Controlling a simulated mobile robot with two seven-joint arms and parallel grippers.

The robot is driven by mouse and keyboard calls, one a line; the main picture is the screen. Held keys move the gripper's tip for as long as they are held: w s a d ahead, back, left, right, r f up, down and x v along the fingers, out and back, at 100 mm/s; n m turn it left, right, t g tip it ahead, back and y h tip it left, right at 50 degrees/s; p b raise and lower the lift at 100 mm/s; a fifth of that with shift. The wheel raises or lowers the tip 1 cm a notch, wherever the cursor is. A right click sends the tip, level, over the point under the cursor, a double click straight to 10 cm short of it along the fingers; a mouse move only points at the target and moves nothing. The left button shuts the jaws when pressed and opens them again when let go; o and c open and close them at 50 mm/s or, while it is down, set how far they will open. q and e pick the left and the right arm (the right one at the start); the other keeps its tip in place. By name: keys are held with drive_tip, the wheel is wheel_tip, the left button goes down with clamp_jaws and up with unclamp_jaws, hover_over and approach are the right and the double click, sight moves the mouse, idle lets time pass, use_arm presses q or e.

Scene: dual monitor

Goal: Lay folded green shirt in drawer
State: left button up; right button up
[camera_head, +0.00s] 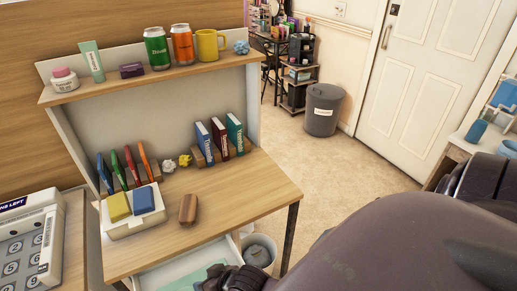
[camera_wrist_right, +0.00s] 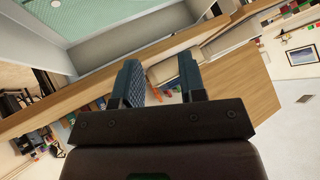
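A flat pale green thing (camera_head: 203,276), which fits the folded green shirt, lies inside the open white drawer (camera_head: 165,273) under the desk. The picture's bottom edge and my right gripper hide part of it. A green surface (camera_wrist_right: 95,18) also shows inside the drawer in the right wrist view. My right gripper (camera_head: 232,281) is at the drawer's right side in the head view. In the right wrist view its two fingers (camera_wrist_right: 160,85) stand apart with nothing held between them, close to the drawer's edge. My left gripper is not in view.
The wooden desk (camera_head: 245,195) holds books, a white box (camera_head: 125,222) with sponge-like blocks, and a brown item (camera_head: 188,209). A shelf (camera_head: 150,79) above carries cans and a yellow mug. A bin (camera_head: 258,253) stands beside the drawer. My arm covers the lower right.

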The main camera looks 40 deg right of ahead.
drive_tip(key=s+d+n+t+h, duration=0.1)
drive_tip(key=s+d+h, duration=0.1)
drive_tip(key=s+d, duration=0.2)
drive_tip(key=s+d+t+h, duration=0.1)
drive_tip(key=s+d+h, duration=0.1)
drive_tip(key=d, duration=0.6)
drive_tip(key=shift+s+d+r+n+t, duration=0.25)
drive_tip(key=shift+s+r+n+t, duration=0.2)
drive_tip(key=shift+s, duration=0.4)
